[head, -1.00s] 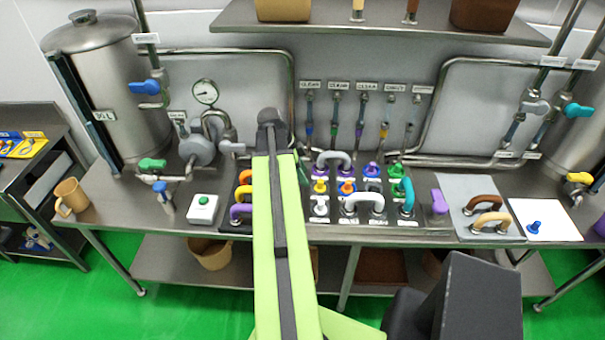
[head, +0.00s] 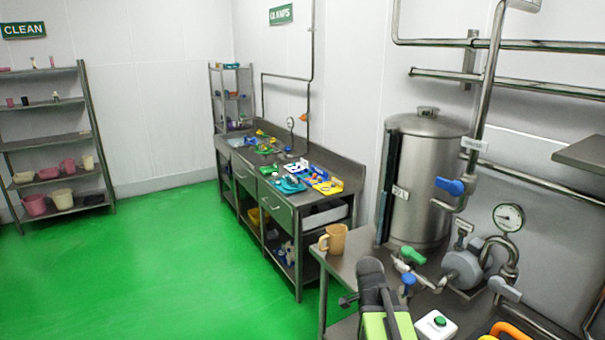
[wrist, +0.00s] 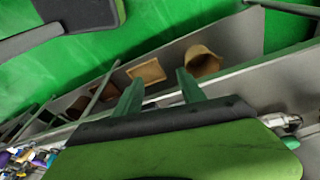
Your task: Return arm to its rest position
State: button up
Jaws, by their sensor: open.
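My gripper (wrist: 158,90) shows in the wrist view as two green fingers spread apart with nothing between them. In that view the fingers overlap the steel lower shelf (wrist: 228,42), near a square tan container (wrist: 147,71) and a tan bucket (wrist: 203,61). I cannot tell their exact distance. In the head view only part of my green and black arm shows, at the bottom, in front of the steel bench (head: 352,268). The gripper itself is outside that view.
On the bench are a steel tank (head: 425,180), a tan mug (head: 333,240), a pump (head: 463,268) and a white box with a green button (head: 436,325). A side counter (head: 283,222) and a shelf rack (head: 52,150) stand farther off. Green floor (head: 170,270) is open at left.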

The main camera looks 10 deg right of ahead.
jog(key=a+f+n+y+b, duration=0.1)
jog(key=a+f+n+y, duration=0.1)
jog(key=a+n, duration=1.4)
jog(key=shift+s+f+t+y, duration=0.3)
jog(key=shift+s, duration=0.1)
jog(key=shift+a, duration=0.1)
